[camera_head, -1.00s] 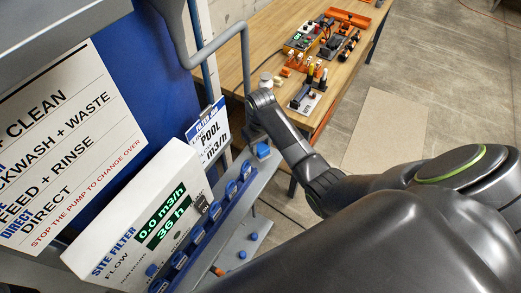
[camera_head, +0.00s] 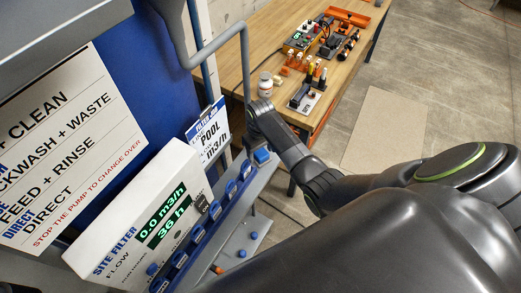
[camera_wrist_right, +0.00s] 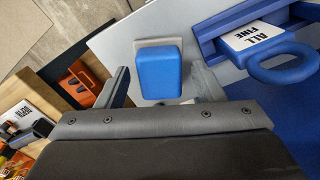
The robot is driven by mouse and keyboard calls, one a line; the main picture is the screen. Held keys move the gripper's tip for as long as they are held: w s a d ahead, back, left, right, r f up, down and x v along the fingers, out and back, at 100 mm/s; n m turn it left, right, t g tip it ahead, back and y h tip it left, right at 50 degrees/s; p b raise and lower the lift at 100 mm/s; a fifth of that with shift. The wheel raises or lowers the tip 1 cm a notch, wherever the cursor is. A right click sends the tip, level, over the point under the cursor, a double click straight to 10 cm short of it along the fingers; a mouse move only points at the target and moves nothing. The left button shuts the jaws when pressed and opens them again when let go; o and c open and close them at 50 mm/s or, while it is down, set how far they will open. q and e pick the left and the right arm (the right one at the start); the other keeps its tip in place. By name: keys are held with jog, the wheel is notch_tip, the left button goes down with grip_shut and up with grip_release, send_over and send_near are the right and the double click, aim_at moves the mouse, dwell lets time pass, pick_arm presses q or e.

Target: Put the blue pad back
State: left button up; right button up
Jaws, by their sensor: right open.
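The blue pad (camera_wrist_right: 159,72) is a rounded blue block on a light grey shelf in the right wrist view, with a grey plate edge behind it. My right gripper (camera_wrist_right: 160,88) is open, its two fingers on either side of the pad, apart from it. In the head view the pad (camera_head: 262,155) shows small at the shelf's upper end, just below my right gripper (camera_head: 250,140), whose fingers are mostly hidden. My left gripper is not in view.
A blue rack (camera_head: 205,222) with several blue-handled pieces runs beside the white site filter box (camera_head: 150,215). A blue ring handle with a white label (camera_wrist_right: 258,38) is right of the pad. A wooden workbench (camera_head: 240,60) carries tools and bottles.

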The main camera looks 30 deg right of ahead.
aim_at(261, 152)
jog(key=shift+r, duration=0.1)
notch_tip(261, 152, up, 12)
jog(key=b, duration=0.1)
dwell(0.4)
dwell(0.4)
